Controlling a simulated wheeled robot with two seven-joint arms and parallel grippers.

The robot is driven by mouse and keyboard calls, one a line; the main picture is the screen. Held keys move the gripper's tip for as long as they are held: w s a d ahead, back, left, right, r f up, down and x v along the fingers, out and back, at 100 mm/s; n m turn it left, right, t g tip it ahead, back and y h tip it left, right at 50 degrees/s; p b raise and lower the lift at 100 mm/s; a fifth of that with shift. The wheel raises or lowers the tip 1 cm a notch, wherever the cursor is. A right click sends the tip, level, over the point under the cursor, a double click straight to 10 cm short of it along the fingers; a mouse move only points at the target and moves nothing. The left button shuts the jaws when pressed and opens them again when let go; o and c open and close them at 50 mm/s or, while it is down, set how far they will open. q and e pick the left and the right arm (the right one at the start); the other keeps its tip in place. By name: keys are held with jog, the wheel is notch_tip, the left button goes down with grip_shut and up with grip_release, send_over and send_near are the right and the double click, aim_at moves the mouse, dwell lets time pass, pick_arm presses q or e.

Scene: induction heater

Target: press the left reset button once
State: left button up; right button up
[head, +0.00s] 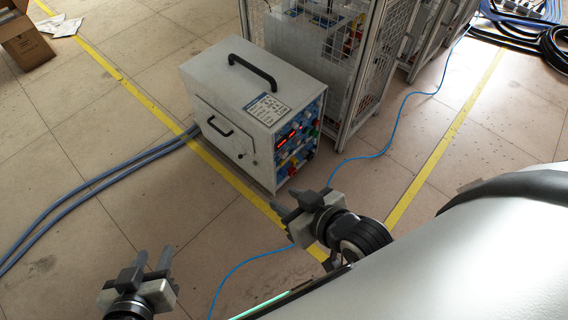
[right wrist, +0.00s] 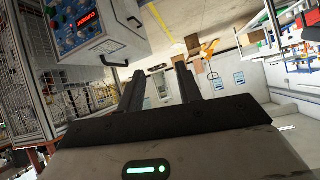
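The induction heater (head: 225,95) is a white box with a black top handle, standing on the floor. Its blue front panel (head: 296,141) has red lit displays and several small coloured controls; I cannot tell which is the left reset button. In the right wrist view the heater (right wrist: 122,38) is at the upper left, tilted, with the panel partly cut off. My right gripper (head: 283,212) is in front of and below the panel, apart from it; its fingers are spread and empty in the right wrist view (right wrist: 160,72). My left gripper (head: 151,262) is at the lower left, fingers apart, empty, away from the heater.
A wire mesh cage (head: 365,60) with equipment stands close behind and right of the heater. Blue-grey hoses (head: 95,183) run left from the heater. A thin blue cable (head: 391,133) crosses the floor. A cardboard box (head: 24,42) is far left.

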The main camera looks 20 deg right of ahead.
grip_shut()
dwell(1.4)
